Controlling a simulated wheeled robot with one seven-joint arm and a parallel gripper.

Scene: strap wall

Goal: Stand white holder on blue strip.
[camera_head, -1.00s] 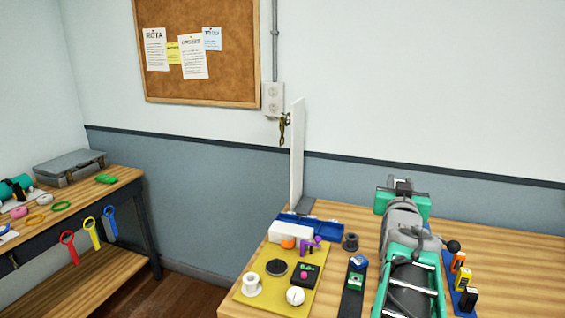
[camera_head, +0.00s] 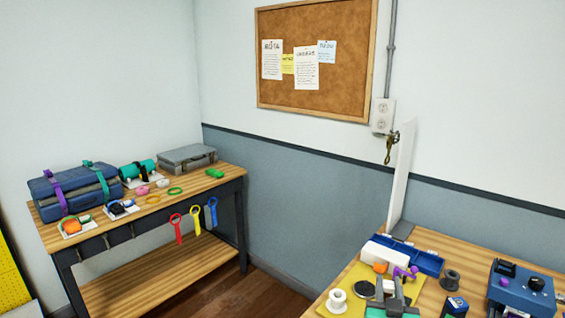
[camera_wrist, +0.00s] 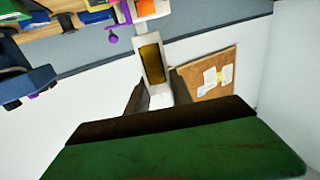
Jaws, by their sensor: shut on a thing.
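The white holder (camera_wrist: 141,51), an upright block with a dark yellow slot, sits between the dark fingers of my gripper (camera_wrist: 155,92) in the wrist view. My gripper is shut on it, and it is held up clear of the bench. In the head view the end of my arm shows low over the yellow mat, and I cannot make out the holder there. The blue strip is not in the head view now. Blue pieces show at the top left of the wrist view, but I cannot tell whether one is the strip.
A blue device (camera_head: 523,289) with dark knobs stands at the right of the wooden bench. A blue tray (camera_head: 428,262), a white block (camera_head: 383,251) and a tall white panel (camera_head: 400,180) are behind the yellow mat (camera_head: 345,285). A second bench (camera_head: 150,222) stands left, with floor between.

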